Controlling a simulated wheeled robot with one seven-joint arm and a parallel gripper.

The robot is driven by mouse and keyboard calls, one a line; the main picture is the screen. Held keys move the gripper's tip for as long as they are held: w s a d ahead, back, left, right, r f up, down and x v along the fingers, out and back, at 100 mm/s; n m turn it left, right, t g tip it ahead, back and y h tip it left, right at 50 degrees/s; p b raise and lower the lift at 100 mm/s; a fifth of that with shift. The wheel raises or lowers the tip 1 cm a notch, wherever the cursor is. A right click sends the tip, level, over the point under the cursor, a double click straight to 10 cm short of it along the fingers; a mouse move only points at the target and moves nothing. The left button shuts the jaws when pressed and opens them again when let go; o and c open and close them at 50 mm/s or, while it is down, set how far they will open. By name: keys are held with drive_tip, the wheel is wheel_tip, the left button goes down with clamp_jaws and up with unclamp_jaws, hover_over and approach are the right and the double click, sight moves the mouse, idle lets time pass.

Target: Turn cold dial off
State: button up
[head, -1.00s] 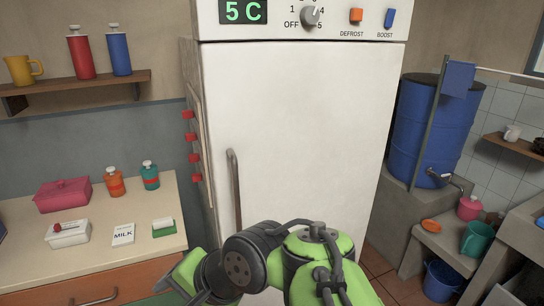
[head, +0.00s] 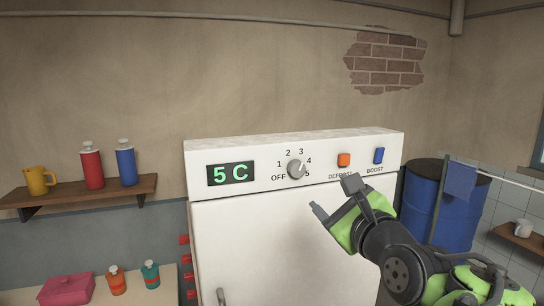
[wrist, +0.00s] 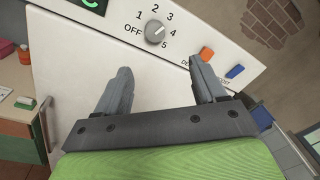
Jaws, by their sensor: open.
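The cold dial (head: 297,170) is a round grey knob on the white top panel of the fridge, with OFF at its lower left and the numbers 1 to 5 around it. Its pale pointer mark leans to the upper right, near the 4. The dial also shows in the wrist view (wrist: 155,32), ahead of the fingertips. My gripper (head: 333,197) is open and empty, below and to the right of the dial in the head view, apart from it. In the wrist view my gripper (wrist: 162,75) has its two fingers spread, with white fridge surface between them.
A green "5 C" display (head: 231,174) is left of the dial. An orange defrost button (head: 344,160) and a blue boost button (head: 379,156) are to its right, close to my gripper. A shelf (head: 80,196) with bottles is at left, a blue barrel (head: 425,207) at right.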

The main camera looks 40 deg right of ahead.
sight(298, 171)
drive_tip(key=p+x, duration=0.1)
drive_tip(key=x, duration=0.4)
drive_tip(key=p+x, duration=0.1)
drive_tip(key=x, duration=0.4)
drive_tip(key=a+x, duration=0.1)
drive_tip(key=x, duration=0.4)
drive_tip(key=shift+w+f+p, duration=0.15)
drive_tip(key=shift+w+p, duration=0.2)
drive_tip(key=shift+p, duration=0.05)
drive_tip(key=shift+w+d+f, duration=0.1)
drive_tip(key=shift+w+d, duration=0.05)
drive_tip(key=shift+d, duration=0.05)
drive_tip(key=shift+a, duration=0.1)
drive_tip(key=shift+c, duration=0.6)
drive_tip(key=c, duration=0.9)
